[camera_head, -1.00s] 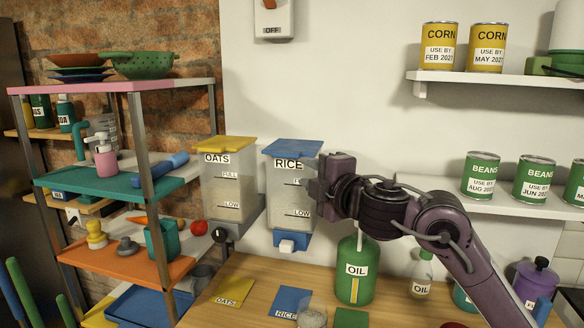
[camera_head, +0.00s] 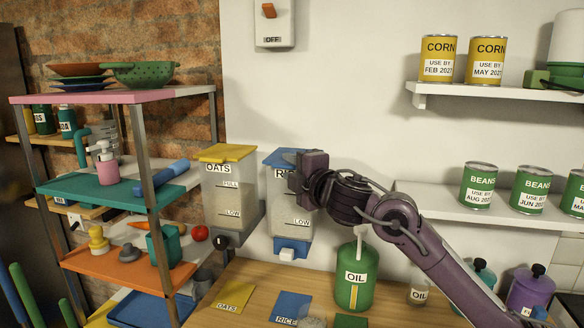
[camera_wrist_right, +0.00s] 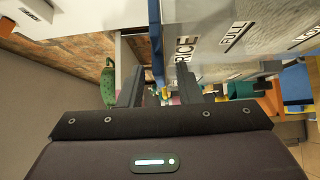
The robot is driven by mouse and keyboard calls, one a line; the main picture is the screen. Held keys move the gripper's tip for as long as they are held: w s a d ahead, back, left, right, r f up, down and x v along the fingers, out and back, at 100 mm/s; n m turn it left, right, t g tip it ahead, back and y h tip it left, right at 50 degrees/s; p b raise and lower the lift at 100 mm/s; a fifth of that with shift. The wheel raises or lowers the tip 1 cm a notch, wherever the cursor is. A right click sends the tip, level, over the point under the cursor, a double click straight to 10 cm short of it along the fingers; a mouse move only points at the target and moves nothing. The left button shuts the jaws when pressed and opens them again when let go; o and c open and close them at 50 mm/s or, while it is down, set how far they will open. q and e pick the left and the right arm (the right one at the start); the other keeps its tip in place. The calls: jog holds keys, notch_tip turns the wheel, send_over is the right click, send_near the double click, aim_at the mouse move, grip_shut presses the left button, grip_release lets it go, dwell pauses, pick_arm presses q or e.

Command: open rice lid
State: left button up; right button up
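The rice dispenser (camera_head: 290,217) is a clear wall-mounted bin with a blue lid (camera_head: 279,156) on top and a blue outlet at its base. The lid looks closed, with its right part hidden behind my gripper. My right gripper (camera_head: 297,176) is at the upper front right of the bin, close to the lid's front edge. In the right wrist view, its two dark fingers (camera_wrist_right: 160,88) are apart, with nothing clearly held between them. The blue lid edge (camera_wrist_right: 155,28) shows upright in line with the gap; I cannot tell if they touch. My left gripper is out of view.
The oats dispenser (camera_head: 229,196) with a yellow lid hangs just left of the rice. A green oil can (camera_head: 355,280) stands on the wooden counter below my right arm. A shelf rack (camera_head: 113,193) fills the left; wall shelves with cans are at right.

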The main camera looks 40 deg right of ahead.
grip_shut()
